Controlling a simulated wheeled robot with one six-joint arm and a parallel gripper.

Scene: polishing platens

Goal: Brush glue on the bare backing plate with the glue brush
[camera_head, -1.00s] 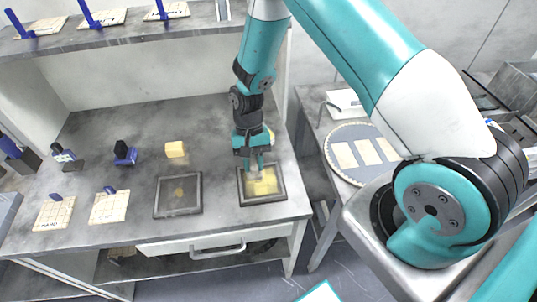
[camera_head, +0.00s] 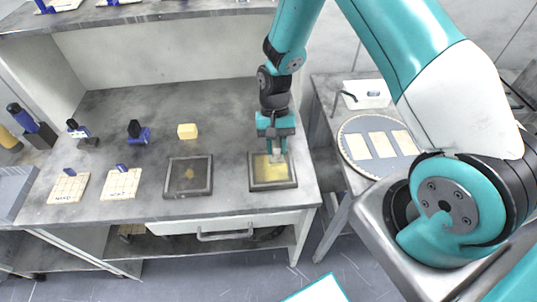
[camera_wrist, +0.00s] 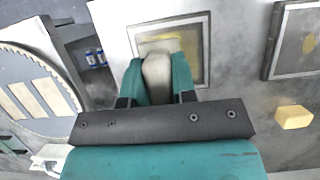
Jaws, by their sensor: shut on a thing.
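My gripper (camera_head: 276,151) is over the right-hand dark-framed plate (camera_head: 272,187) on the bench. It is shut on the glue brush (camera_wrist: 157,75), a pale, rounded piece between the teal fingers in the wrist view. The brush is near the plate's back half; its tip is hidden, so I cannot tell whether it touches. The plate's face carries a broad pale-yellow patch (camera_head: 265,174), with grey around it. The left framed plate (camera_head: 188,193) has a dull grey face with a small yellow spot in the middle.
A yellow block (camera_head: 187,131) lies behind the left plate. Two labelled cream tiles (camera_head: 68,188) (camera_head: 120,184) with blue handles lie left, with blue-and-black tools (camera_head: 139,134) behind. A round disc (camera_head: 357,128) with three cream pads is on the right table.

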